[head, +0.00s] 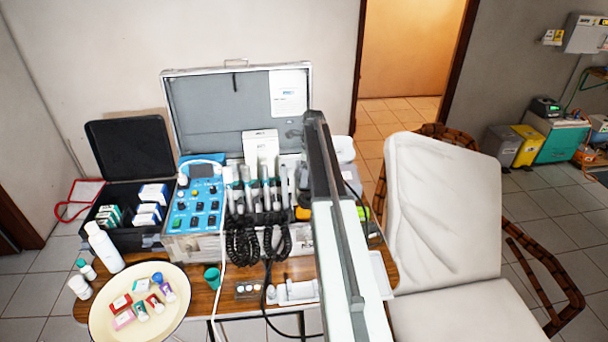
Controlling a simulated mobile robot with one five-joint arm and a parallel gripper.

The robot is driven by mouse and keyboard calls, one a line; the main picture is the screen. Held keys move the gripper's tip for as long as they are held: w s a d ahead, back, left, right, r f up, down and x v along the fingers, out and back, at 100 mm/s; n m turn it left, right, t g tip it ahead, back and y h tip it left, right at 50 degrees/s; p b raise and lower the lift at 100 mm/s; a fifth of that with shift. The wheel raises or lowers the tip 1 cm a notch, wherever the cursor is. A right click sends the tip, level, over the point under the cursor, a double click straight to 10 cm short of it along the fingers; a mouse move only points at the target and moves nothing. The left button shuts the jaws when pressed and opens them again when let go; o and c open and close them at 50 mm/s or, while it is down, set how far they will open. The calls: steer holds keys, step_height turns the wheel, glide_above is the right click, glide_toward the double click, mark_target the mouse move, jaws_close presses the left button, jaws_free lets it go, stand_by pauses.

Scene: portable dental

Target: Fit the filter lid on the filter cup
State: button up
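I cannot pick out the filter cup or the filter lid for sure. A small green cup (211,277) stands on the wooden table right of the enamel basin. A small dark holder (247,290) with round whitish pieces lies right of it. A white block with small upright parts (293,291) lies further right at the table's front. Any of these may be related, but they are too small to tell. My arm rises from the bottom across the right of the table and hides what is behind it. My gripper's fingers do not show.
The wooden table (200,301) carries a cream basin (98,329) with small packs, white bottles (104,248), a blue control unit (196,207), coiled black hoses (243,243) and an open silver case (240,92). A white dental chair (440,210) stands right.

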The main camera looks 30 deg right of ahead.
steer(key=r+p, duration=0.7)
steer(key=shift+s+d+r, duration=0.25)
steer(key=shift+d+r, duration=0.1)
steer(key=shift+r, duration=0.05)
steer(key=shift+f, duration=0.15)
